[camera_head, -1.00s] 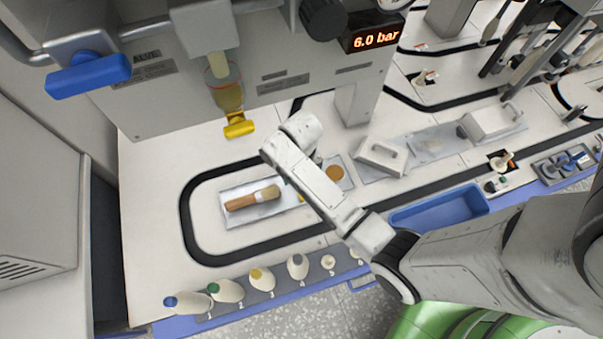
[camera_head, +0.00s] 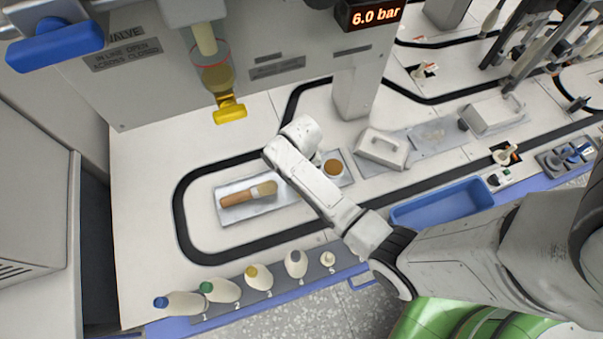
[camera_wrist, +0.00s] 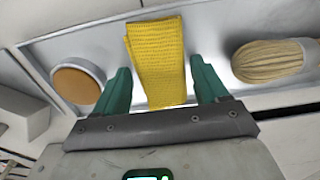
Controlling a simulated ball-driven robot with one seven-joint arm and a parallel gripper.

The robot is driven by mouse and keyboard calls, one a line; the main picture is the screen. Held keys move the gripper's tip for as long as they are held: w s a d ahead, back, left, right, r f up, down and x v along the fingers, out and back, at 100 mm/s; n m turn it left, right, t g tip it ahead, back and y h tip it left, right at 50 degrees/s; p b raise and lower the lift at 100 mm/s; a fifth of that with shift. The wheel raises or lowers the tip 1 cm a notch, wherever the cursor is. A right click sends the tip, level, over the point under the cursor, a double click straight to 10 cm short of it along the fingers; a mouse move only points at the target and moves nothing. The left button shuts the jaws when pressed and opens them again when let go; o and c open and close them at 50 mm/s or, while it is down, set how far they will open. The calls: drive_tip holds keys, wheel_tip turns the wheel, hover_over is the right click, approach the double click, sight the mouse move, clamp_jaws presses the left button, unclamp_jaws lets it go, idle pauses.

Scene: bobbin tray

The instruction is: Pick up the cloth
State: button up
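The yellow woven cloth (camera_wrist: 157,45) lies as a narrow folded strip in a light metal tray (camera_wrist: 214,40) in the wrist view. My gripper (camera_wrist: 160,66) has two green fingers, one on each side of the cloth. The fingers stand apart, with narrow gaps to the cloth's edges, so it looks open around it. In the head view my arm covers the gripper and the cloth.
A brush with a wooden handle (camera_head: 236,198) lies left of the cloth in the tray. A round container with orange-brown contents (camera_head: 333,167) stands to the right. A blue bin (camera_head: 443,204) is further right.

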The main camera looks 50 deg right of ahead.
drive_tip(key=c, duration=0.8)
drive_tip(key=shift+r, duration=0.45)
wheel_tip(320, 180, up, 2)
drive_tip(key=shift+r+p, duration=0.15)
drive_tip(key=shift+p, duration=0.7)
drive_tip(key=s+r+p, duration=0.2)
drive_tip(key=s+r, duration=0.1)
drive_tip(key=s+r+p, duration=0.1)
drive_tip(key=r, duration=0.1)
drive_tip(key=shift+s+a+r+p, duration=0.15)
drive_tip(key=shift+a+r+p, duration=0.1)
drive_tip(key=shift+p, duration=0.05)
drive_tip(key=s+a+r+p, duration=0.1)
drive_tip(key=s+r+p, duration=0.2)
drive_tip(key=s, duration=0.6)
drive_tip(key=shift+s+a+r, duration=0.15)
drive_tip(key=shift+s+r, duration=0.15)
drive_tip(key=shift+r, duration=0.35)
